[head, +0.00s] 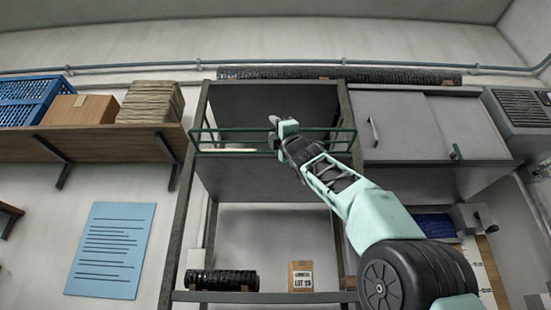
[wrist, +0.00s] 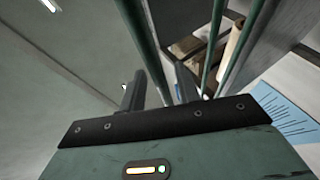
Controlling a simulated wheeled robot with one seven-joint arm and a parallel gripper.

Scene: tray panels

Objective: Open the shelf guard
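The shelf guard (head: 228,130) is a green rail frame across the front of the upper bay of a dark metal rack. It stands upright there, and its green bars also run through the wrist view (wrist: 212,45). My gripper (head: 272,130) is at the guard, near the middle of its width. In the wrist view its two dark fingers (wrist: 158,80) are apart, with a green bar passing between or just beyond them. I cannot tell whether the fingers touch the bar.
A wooden shelf (head: 90,144) with a blue crate (head: 25,98) and a cardboard box (head: 78,109) is at left. A grey cabinet (head: 400,125) is at right.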

